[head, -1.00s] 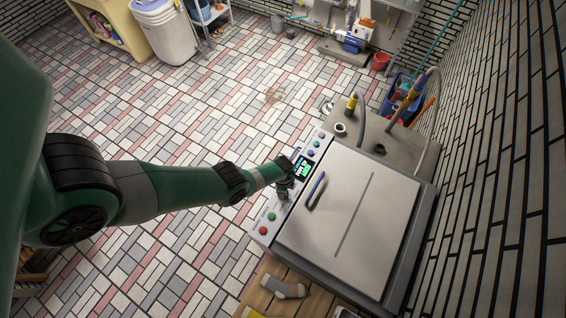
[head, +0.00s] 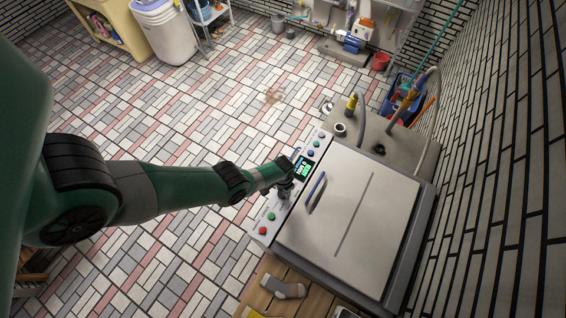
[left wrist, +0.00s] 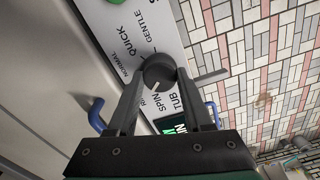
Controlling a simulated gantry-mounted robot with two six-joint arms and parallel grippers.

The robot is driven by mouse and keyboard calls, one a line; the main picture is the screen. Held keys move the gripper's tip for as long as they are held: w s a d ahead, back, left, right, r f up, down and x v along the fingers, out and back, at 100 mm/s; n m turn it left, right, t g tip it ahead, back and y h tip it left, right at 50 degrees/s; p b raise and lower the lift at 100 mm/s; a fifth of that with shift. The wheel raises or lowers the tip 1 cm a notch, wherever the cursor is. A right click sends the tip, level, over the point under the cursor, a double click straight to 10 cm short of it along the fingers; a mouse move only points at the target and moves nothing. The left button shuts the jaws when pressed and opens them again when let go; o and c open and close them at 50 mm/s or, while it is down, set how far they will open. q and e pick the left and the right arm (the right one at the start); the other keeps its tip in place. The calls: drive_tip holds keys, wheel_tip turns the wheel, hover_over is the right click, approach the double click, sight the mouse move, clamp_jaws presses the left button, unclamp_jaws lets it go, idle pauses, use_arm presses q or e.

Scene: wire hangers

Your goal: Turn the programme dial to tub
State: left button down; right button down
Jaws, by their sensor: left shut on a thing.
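The programme dial (left wrist: 158,72) is a dark round knob on the machine's light control panel (left wrist: 108,20). My left gripper (left wrist: 160,80) is shut on the dial, with one finger on each side of it. A pale pointer mark on the dial faces down and a little left in the left wrist view, toward the lower labels. Labels such as QUICK, GENTLE, SPIN and TUB are printed around it; the fingers partly cover the print, so the exact setting is unclear. In the head view my left gripper (head: 285,191) is at the panel and mostly hides the dial. My right gripper is out of view.
A lit display (head: 303,168) sits beside the dial. Red and green buttons (head: 267,222) are at the panel's near end. The lid (head: 350,215) has a blue handle (head: 316,192). A sock (head: 289,290) lies on a wooden surface below.

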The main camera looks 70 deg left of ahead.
use_arm(q)
drive_tip(key=n, duration=0.6)
drive_tip(key=shift+n, duration=0.3)
drive_tip(key=n, duration=0.5)
drive_tip(key=shift+n, duration=0.4)
drive_tip(key=shift+c, duration=1.5)
unclamp_jaws()
